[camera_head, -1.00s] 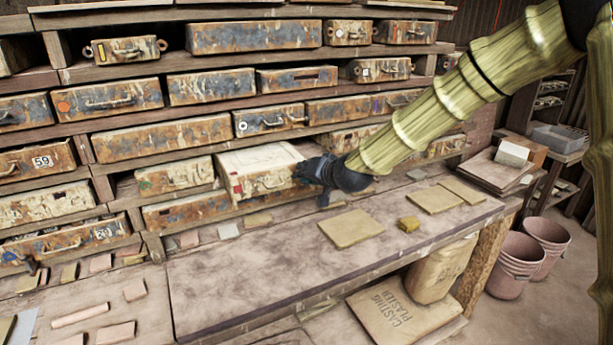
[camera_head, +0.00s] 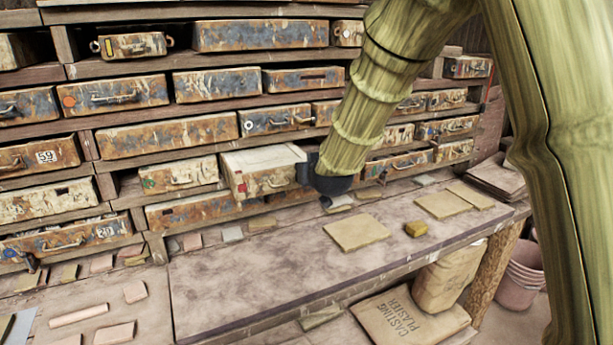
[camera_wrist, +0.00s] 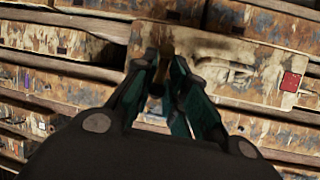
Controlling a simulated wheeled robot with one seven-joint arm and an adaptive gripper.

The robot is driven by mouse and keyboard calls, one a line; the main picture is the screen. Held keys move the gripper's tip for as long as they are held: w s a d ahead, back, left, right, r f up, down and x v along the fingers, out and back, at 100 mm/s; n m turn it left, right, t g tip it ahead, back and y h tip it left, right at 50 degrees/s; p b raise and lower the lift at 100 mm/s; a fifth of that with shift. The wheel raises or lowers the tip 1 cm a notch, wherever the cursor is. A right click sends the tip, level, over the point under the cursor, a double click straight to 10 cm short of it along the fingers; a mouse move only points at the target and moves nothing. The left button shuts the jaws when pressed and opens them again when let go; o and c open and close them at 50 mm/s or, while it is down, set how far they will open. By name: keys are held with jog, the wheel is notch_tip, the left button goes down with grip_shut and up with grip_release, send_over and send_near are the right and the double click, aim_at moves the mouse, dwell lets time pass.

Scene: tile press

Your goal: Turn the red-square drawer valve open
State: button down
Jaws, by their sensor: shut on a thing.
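The red-square drawer (camera_head: 262,180) is a pale, rust-stained box that stands out from the shelf in the head view. Its small red square is at the front's left end, and shows at the right in the wrist view (camera_wrist: 290,82). My gripper (camera_head: 307,170) is at the drawer's right end, mostly hidden behind my arm. In the wrist view, the fingers of my gripper (camera_wrist: 163,62) are closed around a small brown, rusty piece (camera_wrist: 163,68) beside the drawer front, which looks like the valve. How far it is turned cannot be told.
Rusty drawers fill the shelves around it, including a green-marked drawer (camera_head: 178,176) close on the left. Pink buckets (camera_head: 522,275) stand at the right.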

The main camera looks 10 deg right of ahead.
jog(key=shift+s+a+f+n, duration=0.15)
jog(key=shift+f+n, duration=0.1)
jog(key=shift+n, duration=0.05)
dwell(0.5)
jog(key=c, duration=1.6)
grip_release()
jog(key=shift+c, duration=0.2)
jog(key=shift+o, duration=0.4)
jog(key=shift+r, duration=0.1)
jog(key=a+v, duration=0.1)
jog(key=v, duration=1)
jog(key=shift+s+d, duration=0.35)
jog(key=shift+s, duration=0.05)
jog(key=shift+r, duration=0.15)
